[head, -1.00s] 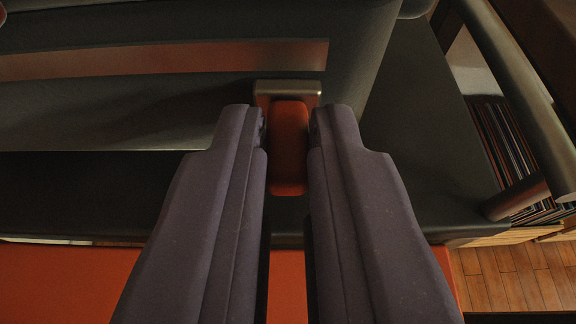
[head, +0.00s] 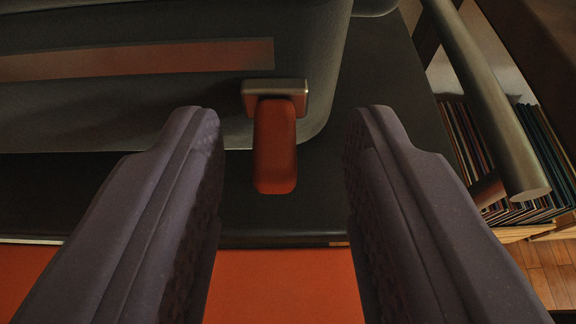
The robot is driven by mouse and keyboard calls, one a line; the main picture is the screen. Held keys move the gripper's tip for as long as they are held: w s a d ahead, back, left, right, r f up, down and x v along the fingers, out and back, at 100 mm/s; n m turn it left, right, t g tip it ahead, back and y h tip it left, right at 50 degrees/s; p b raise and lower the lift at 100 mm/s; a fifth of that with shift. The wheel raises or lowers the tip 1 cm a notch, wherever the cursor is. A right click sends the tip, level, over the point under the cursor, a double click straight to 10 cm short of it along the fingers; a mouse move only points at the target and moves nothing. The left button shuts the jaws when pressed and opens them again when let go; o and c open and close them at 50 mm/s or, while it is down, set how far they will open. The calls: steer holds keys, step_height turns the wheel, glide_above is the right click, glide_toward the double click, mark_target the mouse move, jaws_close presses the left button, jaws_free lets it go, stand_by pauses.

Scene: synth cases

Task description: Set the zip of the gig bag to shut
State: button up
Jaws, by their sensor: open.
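The gig bag (head: 150,105) is a dark grey, soft-edged case filling the upper left of the head view. A reddish strip (head: 130,62) runs along its side and stops left of the zip pull. The zip pull (head: 274,150) is a red tab hanging from a metal slider (head: 275,88) near the bag's rounded right end. My gripper (head: 282,125) is open, with one dark finger on each side of the pull and clear gaps on both sides. Neither finger appears to touch the pull.
The bag rests on a dark surface (head: 400,150) with an orange-red area (head: 285,285) in front of it. At the right are a grey rounded bar (head: 490,100), a row of thin upright spines (head: 535,150) and a wooden floor (head: 550,275).

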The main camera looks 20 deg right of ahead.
steer(key=p+v, duration=0.2)
steer(key=v, duration=0.5)
steer(key=shift+s, duration=0.3)
steer(key=shift+a, duration=0.1)
